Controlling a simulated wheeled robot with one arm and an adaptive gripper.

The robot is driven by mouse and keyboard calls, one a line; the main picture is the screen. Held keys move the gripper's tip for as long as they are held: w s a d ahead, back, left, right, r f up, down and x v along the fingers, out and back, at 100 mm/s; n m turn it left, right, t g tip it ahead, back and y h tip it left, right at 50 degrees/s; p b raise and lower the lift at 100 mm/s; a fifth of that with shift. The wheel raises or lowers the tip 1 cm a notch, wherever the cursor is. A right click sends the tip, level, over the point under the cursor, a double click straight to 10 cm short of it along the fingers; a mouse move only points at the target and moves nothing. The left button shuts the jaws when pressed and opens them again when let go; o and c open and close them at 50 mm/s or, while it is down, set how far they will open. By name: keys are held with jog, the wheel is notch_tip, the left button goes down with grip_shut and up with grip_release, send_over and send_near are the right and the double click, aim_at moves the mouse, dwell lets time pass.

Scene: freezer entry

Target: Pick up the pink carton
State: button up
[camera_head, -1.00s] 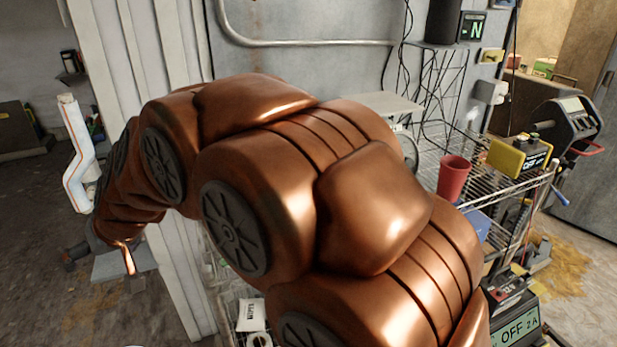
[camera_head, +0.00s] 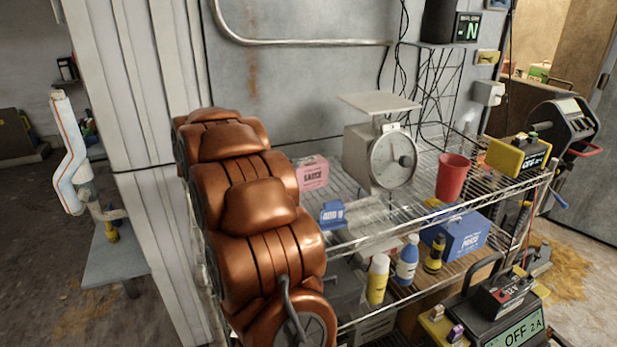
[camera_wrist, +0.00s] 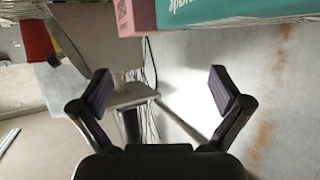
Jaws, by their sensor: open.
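The pink carton (camera_head: 312,173) stands on the upper wire shelf, left of the scale, with dark lettering on its front. My arm partly covers its left side in the head view. In the wrist view a pink box surface (camera_wrist: 136,17) shows at the top edge, beside a teal surface with white letters; I cannot tell whether they are one box or two. My gripper (camera_wrist: 166,92) is open and empty, with its fingers spread wide and apart from these surfaces. It is hidden in the head view.
On the upper wire shelf (camera_head: 352,240) stand a dial scale (camera_head: 392,158), a red cup (camera_head: 452,178), a small blue object (camera_head: 333,214) and a yellow-black device (camera_head: 516,156). Bottles and a blue box (camera_head: 455,236) are below. A wall post (camera_head: 140,85) rises left of my arm.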

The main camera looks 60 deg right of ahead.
aim_at(304, 163)
jog(key=shift+g, duration=0.4)
jog(key=shift+s+a+f+p+x, duration=0.1)
jog(key=shift+s+f+p+x, duration=0.1)
jog(key=shift+x, duration=1.25)
jog(key=shift+s+a+f+p+x, duration=0.1)
jog(key=shift+f+p+x, duration=0.1)
jog(key=shift+x, duration=1.25)
jog(key=shift+s+a+f+p+x, duration=0.1)
jog(key=shift+s+f+p+x, duration=0.1)
jog(key=shift+x, duration=1.2)
jog(key=c, duration=1.5)
